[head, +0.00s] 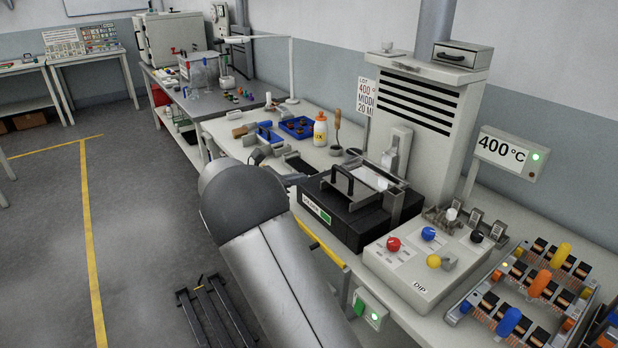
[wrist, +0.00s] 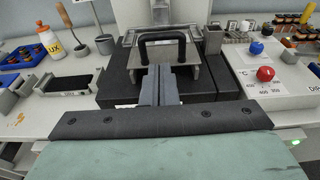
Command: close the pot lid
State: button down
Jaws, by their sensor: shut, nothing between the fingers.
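The pot is a black box (head: 345,222) on the bench with a green-marked label on its front; it also shows in the wrist view (wrist: 118,88). Its lid is a flat grey plate (wrist: 196,76) with a black bar handle (wrist: 163,47), also seen in the head view (head: 342,181). The plate lies toward the near side, and a bright silvery strip (head: 369,178) shows behind the handle. My gripper (wrist: 160,72) is shut and empty, pointing at the lid just short of the handle. Its fingertips overlap the plate's near edge in view; I cannot tell whether they touch.
A control box (head: 412,262) with coloured knobs stands right of the pot. A grey tower (head: 425,110) rises behind. A dark tray (wrist: 68,85), a yellow-labelled bottle (wrist: 50,42) and a tool cup (wrist: 105,44) are to the left. A connector rack (head: 530,298) is far right.

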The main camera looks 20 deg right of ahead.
aim_at(340, 171)
jog(key=p+x, duration=0.2)
jog(key=x, duration=1)
jog(key=shift+d+f, duration=0.1)
jog(key=shift+d, duration=0.15)
